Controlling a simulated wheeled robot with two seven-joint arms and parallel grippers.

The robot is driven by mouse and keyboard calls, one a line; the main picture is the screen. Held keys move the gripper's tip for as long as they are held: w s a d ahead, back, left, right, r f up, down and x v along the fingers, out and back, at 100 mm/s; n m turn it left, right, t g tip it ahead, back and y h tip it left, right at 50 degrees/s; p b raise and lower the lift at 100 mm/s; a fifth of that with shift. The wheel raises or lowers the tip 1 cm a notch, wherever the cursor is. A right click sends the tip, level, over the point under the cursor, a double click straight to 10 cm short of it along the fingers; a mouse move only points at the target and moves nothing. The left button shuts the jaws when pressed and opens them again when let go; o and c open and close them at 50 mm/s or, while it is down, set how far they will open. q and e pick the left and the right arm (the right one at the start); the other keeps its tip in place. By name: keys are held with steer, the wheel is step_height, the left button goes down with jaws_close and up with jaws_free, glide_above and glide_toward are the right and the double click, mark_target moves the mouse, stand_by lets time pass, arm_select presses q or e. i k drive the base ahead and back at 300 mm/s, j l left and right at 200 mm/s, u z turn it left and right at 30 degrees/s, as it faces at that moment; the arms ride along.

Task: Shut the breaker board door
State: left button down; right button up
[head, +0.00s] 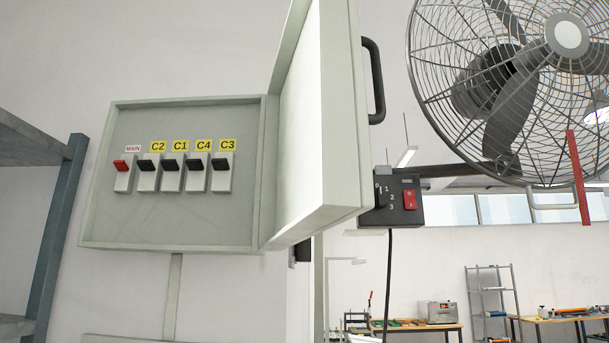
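The breaker board (180,232) is a pale grey-green box on the white wall, left of the middle in the head view. Its door (330,120) is hinged on the right side and stands wide open, swung out toward me. A dark handle (377,80) sticks out from the door's outer face, on its right. Inside are a red MAIN switch (123,170) and several black switches labelled C2, C1, C4 and C3. Neither of my grippers is in view.
A large caged fan (500,100) is at the upper right, with a black control box (392,207) beside the door. Grey shelving (58,220) stands at the left edge. Workbenches (420,328) and a rack (492,300) are far back at the lower right.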

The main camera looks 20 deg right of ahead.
mark_target(317, 177)
steer(key=k+l+u, duration=0.1)
steer(key=l, duration=0.3)
steer(key=k+l, duration=0.25)
steer(key=k+l+u, duration=0.15)
steer(key=l, duration=0.35)
